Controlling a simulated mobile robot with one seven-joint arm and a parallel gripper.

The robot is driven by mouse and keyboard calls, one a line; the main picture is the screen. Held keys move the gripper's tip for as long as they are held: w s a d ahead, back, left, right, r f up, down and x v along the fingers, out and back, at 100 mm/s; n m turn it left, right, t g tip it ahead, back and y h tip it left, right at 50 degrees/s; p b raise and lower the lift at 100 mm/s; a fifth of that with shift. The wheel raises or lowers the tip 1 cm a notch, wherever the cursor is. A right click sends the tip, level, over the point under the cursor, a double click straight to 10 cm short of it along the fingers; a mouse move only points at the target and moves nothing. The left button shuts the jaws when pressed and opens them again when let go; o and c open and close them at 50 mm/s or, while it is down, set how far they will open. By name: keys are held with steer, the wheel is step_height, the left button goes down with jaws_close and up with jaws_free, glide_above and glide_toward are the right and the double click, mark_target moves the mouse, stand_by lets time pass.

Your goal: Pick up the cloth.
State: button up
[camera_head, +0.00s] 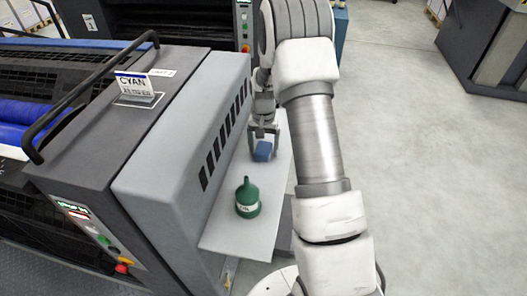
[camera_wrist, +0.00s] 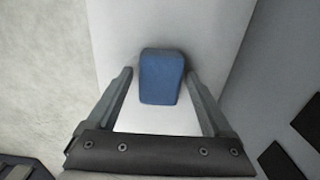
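The cloth (camera_head: 264,150) is a small folded blue block near the far end of a light grey side shelf (camera_head: 225,237). In the wrist view the blue cloth (camera_wrist: 161,76) lies on the pale shelf surface, ahead of and roughly between the fingertips. My gripper (camera_head: 263,133) is over the far part of the shelf at the cloth. Its two fingers (camera_wrist: 160,75) are spread wide, with visible gaps on both sides of the cloth. I cannot tell how high the fingertips are above the shelf.
A green oil can (camera_head: 248,198) with a spout stands on the shelf, nearer than the cloth. The grey press housing (camera_head: 190,165) with dark vents rises along the shelf's left side. Open concrete floor (camera_head: 420,160) lies to the right.

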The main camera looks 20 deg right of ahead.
mark_target(263, 147)
jaws_close()
steer(key=shift+r, duration=0.6)
step_height(263, 147, up, 3)
steer(key=shift+f, duration=0.1)
steer(key=s+d+r+p, duration=0.1)
steer(key=s+d+r, duration=0.5)
steer(key=d, duration=0.4)
steer(key=shift+r, duration=0.5)
steer(key=shift+c, duration=1.8)
jaws_free()
steer(key=c, duration=0.6)
steer(key=shift+a+f, duration=0.1)
steer(key=shift+c, duration=0.2)
